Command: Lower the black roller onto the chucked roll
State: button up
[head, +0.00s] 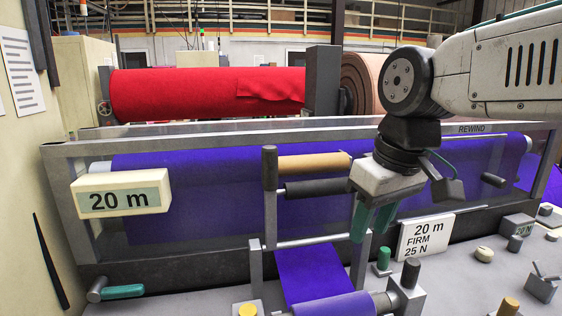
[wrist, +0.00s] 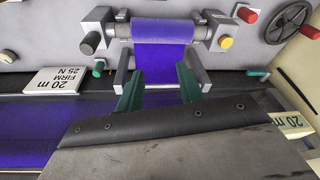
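The black roller (head: 316,188) lies level in the head view, between a grey upright with a black top (head: 269,170) and my gripper's body. Its right end is hidden or meets my gripper's body; I cannot tell which. The chucked roll, wound in purple felt (head: 335,305), is low at the front, below the roller and apart from it. It also shows at the top of the wrist view (wrist: 165,30). My gripper (head: 371,225) points down with green fingers apart, right of the roller.
A tan tube (head: 314,162) lies just above the black roller. A clear guard frame (head: 225,131) stands before a long purple roll. Labels reading 20 m (head: 118,200) and FIRM 25 N (head: 423,237), a green-gripped lever (head: 122,291) and several knobs surround the bench.

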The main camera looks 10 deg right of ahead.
aim_at(266, 165)
jog(key=w+a+r+n, duration=0.2)
jog(key=w+a+r, duration=0.1)
jog(key=w, duration=0.1)
jog(key=w+a+r+n+y, duration=0.1)
jog(key=w+a+r, duration=0.3)
jog(key=w, duration=0.1)
jog(key=w+a+r+n+t+y, duration=0.1)
jog(key=w+a+r+n, duration=0.1)
jog(key=w+a+r, duration=0.1)
jog(key=shift+w+a+r+n, duration=0.15)
jog(key=shift+w+a+r, duration=0.1)
jog(key=shift+w, duration=0.35)
jog(key=shift+w+a+r+n, duration=0.15)
jog(key=shift+w+r, duration=0.05)
jog(key=shift+w, duration=0.35)
jog(key=shift+w+a, duration=0.25)
jog(key=x, duration=0.7)
jog(key=shift+f, duration=0.15)
grip_shut()
jog(key=shift+a, duration=0.1)
